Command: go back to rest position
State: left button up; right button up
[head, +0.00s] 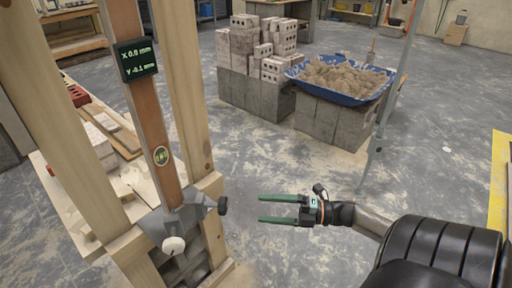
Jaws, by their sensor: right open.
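My right gripper (278,209) shows in the head view, low and right of centre. Its two green fingers point left and stand apart with nothing between them. It hangs over the bare floor, to the right of a wooden frame. My right arm comes in from the lower right. My left gripper and left arm are not in view.
The wooden frame (183,85) on the left bears a small display (136,59) and a clamp with dark and white knobs. Behind are stacked bricks (242,45) and a blue tray (350,98) of sandy material on grey blocks. Floor between is clear.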

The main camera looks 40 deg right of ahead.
jog(key=shift+d, duration=0.1)
dwell(0.5)
jog(key=s+a+f+m+g+h, duration=0.25)
jog(key=a+f+m+h, duration=0.8)
jog(key=a+m, duration=0.8)
jog(key=s+a+f+m+g+y, duration=0.2)
jog(key=s+a+m, duration=0.3)
jog(key=a, duration=0.2)
pick_arm(q)
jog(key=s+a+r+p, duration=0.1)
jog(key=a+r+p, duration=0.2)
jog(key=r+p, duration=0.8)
jog(key=p, duration=0.4)
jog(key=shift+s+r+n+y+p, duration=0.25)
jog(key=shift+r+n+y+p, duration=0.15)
pick_arm(e)
jog(key=s+d+r, duration=0.1)
jog(key=d+r, duration=0.2)
jog(key=r, duration=0.8)
jog(key=shift+s+d+r+h, duration=0.15)
jog(key=shift+s+d+h, duration=0.1)
jog(key=shift+d+h, duration=0.1)
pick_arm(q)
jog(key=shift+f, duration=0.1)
